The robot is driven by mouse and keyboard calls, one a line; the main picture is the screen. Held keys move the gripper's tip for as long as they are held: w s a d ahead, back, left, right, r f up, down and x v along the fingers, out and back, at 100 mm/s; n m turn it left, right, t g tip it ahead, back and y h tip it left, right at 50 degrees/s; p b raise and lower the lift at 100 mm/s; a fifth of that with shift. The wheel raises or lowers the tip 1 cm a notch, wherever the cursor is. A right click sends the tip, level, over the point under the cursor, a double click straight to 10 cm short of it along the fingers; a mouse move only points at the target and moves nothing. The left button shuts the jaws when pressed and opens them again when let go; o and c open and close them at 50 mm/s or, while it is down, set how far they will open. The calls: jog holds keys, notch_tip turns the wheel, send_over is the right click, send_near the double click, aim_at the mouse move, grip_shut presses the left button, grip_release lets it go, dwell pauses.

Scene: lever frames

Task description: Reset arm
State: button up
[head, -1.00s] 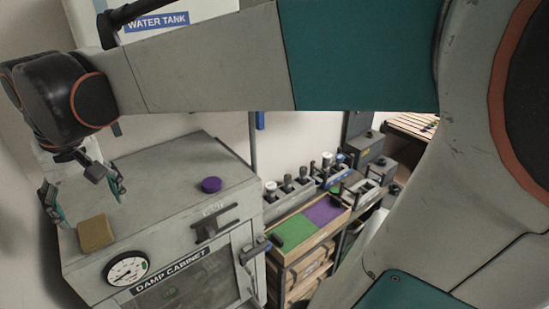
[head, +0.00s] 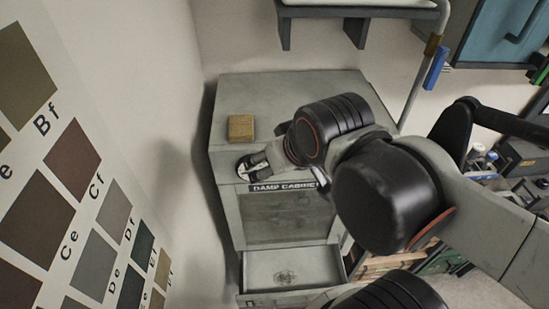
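My arm reaches in from the right of the head view, its black joints in front of the damp cabinet (head: 290,86). My gripper (head: 254,163) is at the cabinet's upper front edge, in front of the round white gauge (head: 243,168) and partly covering it. It is small and seen at an angle, so I cannot tell whether its fingers are open or shut. A tan block (head: 241,128) rests on the cabinet top, behind the gripper and apart from it. My arm hides the right part of the cabinet top and front.
A wall with a colour chart (head: 75,160) stands close on the left. A shelf (head: 360,10) is above the cabinet. Cluttered equipment (head: 525,155) is at the right.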

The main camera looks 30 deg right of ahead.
jog(key=shift+f, duration=0.1)
notch_tip(320, 180, down, 30)
jog(key=b, duration=2.9)
jog(key=shift+r+b, duration=0.2)
jog(key=shift+b, duration=0.2)
jog(key=shift+o, duration=0.5)
